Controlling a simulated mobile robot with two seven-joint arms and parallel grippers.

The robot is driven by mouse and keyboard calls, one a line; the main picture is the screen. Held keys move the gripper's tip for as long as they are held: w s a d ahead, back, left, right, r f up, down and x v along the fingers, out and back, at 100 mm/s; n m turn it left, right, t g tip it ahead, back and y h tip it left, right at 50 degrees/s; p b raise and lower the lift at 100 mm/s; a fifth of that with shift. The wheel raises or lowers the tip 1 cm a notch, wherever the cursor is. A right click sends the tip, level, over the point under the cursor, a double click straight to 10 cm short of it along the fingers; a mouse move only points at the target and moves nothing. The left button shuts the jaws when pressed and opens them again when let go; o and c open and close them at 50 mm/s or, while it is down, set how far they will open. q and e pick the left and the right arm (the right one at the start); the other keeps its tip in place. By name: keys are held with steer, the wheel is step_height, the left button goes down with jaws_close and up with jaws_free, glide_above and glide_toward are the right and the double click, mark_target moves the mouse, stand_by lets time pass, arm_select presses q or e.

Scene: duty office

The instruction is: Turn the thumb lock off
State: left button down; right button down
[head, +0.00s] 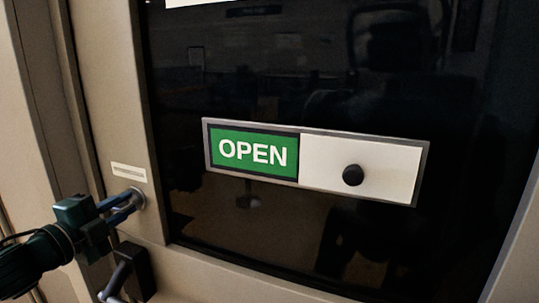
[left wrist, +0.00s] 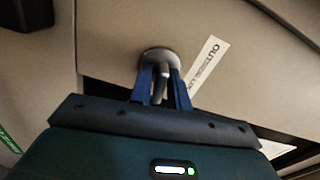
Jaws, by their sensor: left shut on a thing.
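The thumb lock (head: 138,196) is a small round metal fitting on the beige door frame, below a narrow white label. It also shows in the left wrist view (left wrist: 160,55), where its grey thumb piece stands between two blue fingers. My left gripper (head: 122,205) reaches in from the lower left and is shut on the thumb piece. The fingers hide part of the piece, so its exact angle is hard to tell. My right gripper is not in view.
A dark door handle (head: 127,272) is just below the lock, close under my left gripper. The dark glass pane (head: 300,225) to the right carries a sliding sign (head: 362,168) with a green OPEN panel and black knob. The white label (left wrist: 207,62) sits beside the lock.

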arm_select(q)
steer(key=n+p, duration=0.1)
steer(key=n, duration=0.3)
steer(key=shift+n, duration=0.3)
